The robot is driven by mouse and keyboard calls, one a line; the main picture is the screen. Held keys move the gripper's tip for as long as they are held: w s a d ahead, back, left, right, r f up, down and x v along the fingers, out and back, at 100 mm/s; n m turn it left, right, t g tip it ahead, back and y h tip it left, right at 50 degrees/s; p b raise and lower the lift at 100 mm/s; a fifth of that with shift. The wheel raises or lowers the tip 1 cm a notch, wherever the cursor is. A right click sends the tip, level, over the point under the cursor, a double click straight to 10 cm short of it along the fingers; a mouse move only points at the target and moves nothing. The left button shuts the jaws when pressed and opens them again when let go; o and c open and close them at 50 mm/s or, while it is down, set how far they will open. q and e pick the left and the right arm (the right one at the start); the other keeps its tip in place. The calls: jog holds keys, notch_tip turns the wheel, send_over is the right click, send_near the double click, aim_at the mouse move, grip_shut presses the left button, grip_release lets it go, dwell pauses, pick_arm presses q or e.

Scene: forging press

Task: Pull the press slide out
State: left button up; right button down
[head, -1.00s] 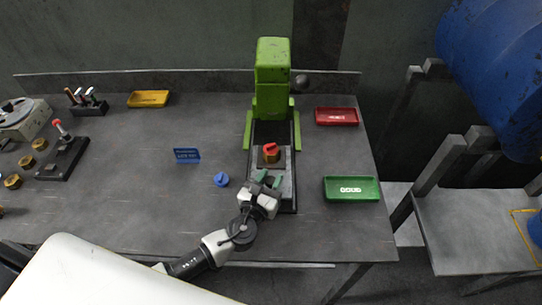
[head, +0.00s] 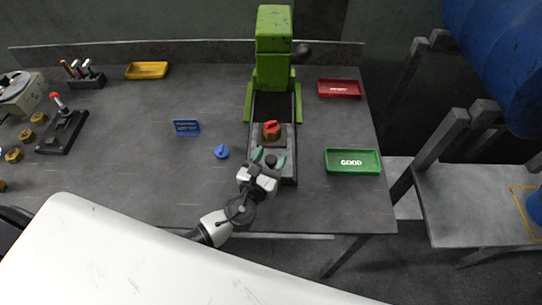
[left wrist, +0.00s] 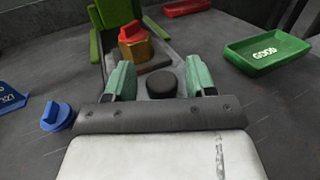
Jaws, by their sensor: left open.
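The green press (head: 273,55) stands at the back middle of the table. Its grey slide (head: 281,145) lies out along the dark rails in front of it. A brass piece with a red top (head: 271,131) sits on the slide; it also shows in the left wrist view (left wrist: 134,47). A black round knob (left wrist: 161,84) is at the slide's near end. My left gripper (head: 270,158) is open, with its green fingers on either side of the knob. In the left wrist view, the fingers (left wrist: 161,80) stand apart from the knob, with gaps visible. My right gripper is not in view.
A green GOOD tray (head: 352,161) and a red tray (head: 339,88) lie right of the press. A blue knob-like piece (head: 221,151) and a blue sign (head: 187,127) lie left. A yellow tray (head: 147,70) is farther back. The table's left middle is clear.

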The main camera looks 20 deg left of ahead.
pick_arm(q)
jog(key=s, duration=0.3)
jog(key=s+b, duration=0.1)
jog(key=s, duration=0.2)
jog(key=s+a+b, duration=0.1)
jog(key=s, duration=0.2)
jog(key=shift+s+f, duration=0.1)
jog(key=shift+s+a, duration=0.1)
jog(key=shift+s, duration=0.4)
jog(key=shift+s, duration=0.1)
